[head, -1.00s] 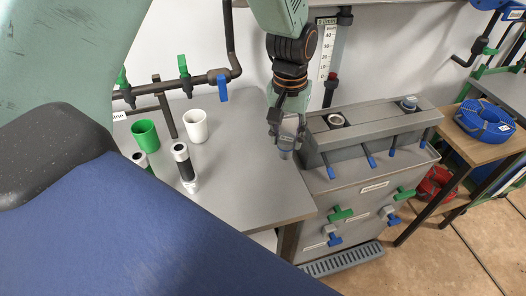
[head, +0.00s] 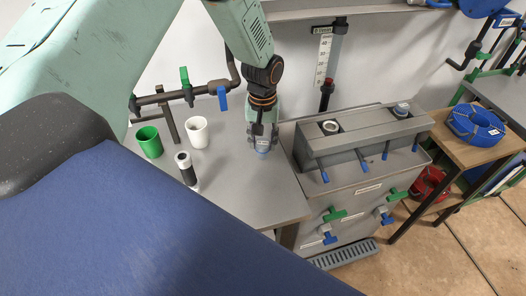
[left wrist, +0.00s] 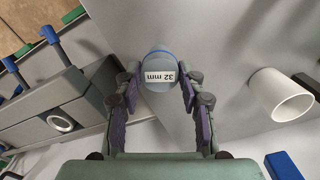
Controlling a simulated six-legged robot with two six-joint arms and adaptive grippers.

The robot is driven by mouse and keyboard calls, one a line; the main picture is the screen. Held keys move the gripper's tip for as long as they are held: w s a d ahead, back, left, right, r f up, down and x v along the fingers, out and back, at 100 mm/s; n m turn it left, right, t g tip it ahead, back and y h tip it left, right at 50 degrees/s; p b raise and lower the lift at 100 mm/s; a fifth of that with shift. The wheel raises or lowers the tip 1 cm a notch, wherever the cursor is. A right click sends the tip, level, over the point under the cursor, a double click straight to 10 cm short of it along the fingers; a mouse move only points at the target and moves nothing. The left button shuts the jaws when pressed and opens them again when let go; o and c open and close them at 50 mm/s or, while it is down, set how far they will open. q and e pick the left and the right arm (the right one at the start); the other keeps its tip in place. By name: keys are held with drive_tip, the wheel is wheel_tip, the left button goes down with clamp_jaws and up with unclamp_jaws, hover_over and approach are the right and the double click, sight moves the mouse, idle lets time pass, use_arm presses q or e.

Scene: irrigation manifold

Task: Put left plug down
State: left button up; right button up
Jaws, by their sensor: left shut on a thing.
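My left gripper (head: 262,138) points down over the grey bench, left of the manifold block. In the left wrist view its fingers (left wrist: 159,88) are shut on the plug from both sides. The plug is close to the bench top; I cannot tell whether it touches. The grey manifold block (head: 365,143) has an open round socket (head: 330,127) at its left end and a grey-blue plug (head: 401,109) at its right end. My right gripper is not in view.
On the bench (head: 235,200), a white cup (head: 197,133), a green cup (head: 149,142) and a black-and-silver cylinder (head: 187,170) stand left of the gripper. A dark pipe with green and blue valve handles runs behind. Bench around the plug is clear.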

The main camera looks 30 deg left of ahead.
sight(263, 142)
use_arm(q)
drive_tip(key=shift+w+a+f, duration=0.1)
drive_tip(key=shift+f, duration=0.6)
drive_tip(key=shift+d+f, duration=0.2)
drive_tip(key=shift+f, duration=0.45)
drive_tip(key=shift+d+f, duration=0.2)
drive_tip(key=shift+f, duration=0.4)
drive_tip(key=shift+a+f, duration=0.25)
drive_tip(key=shift+a, duration=0.1)
drive_tip(key=o, duration=0.8)
drive_tip(key=shift+f, duration=0.1)
drive_tip(key=o, duration=0.5)
drive_tip(key=shift+d+r, duration=0.25)
drive_tip(key=shift+d, duration=0.05)
drive_tip(key=shift+a+f, duration=0.1)
drive_tip(key=shift+a, duration=0.05)
drive_tip(key=shift+a, duration=0.1)
